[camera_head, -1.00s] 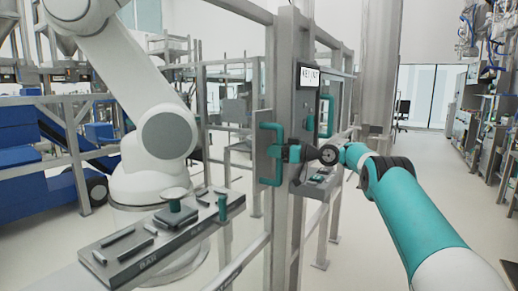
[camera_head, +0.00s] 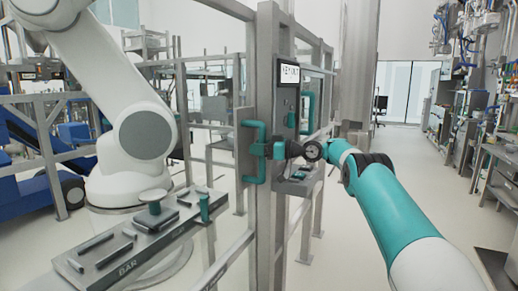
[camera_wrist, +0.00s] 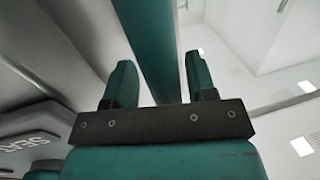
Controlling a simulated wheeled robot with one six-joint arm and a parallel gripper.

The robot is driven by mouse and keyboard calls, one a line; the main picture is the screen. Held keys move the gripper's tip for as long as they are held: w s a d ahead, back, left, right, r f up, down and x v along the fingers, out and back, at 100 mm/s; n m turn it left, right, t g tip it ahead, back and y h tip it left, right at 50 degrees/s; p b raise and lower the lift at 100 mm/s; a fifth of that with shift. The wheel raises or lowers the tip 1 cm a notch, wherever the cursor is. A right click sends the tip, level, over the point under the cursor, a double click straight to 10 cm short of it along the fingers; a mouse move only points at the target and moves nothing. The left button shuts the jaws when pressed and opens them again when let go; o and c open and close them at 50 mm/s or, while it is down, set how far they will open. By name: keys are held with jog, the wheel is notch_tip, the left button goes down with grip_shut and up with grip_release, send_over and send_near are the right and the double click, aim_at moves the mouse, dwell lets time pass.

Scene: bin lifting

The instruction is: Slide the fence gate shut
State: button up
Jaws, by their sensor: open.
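The teal gate handle (camera_head: 250,127) is an upright bar on a grey plate at the fence gate (camera_head: 241,196), just left of the centre in the head view. My gripper (camera_head: 262,150) reaches it from the right at about mid-height. In the wrist view the teal handle (camera_wrist: 155,40) runs between the two teal fingers of my gripper (camera_wrist: 161,75). The jaws are open around the bar, with a visible gap on each side. The grey fence post (camera_head: 267,60) stands at the gate's right edge. I cannot tell how wide any gate opening is.
A panel marked KEY OUT (camera_head: 290,73) and a second teal handle (camera_head: 308,113) are just right of the post. A white robot arm (camera_head: 145,130) and a metal tray with parts (camera_head: 120,255) stand to the left. Clear floor (camera_head: 420,150) lies to the right.

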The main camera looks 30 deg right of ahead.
jog(key=b+v, duration=0.7)
jog(key=b, duration=0.2)
jog(key=shift+s, duration=0.1)
dwell(0.5)
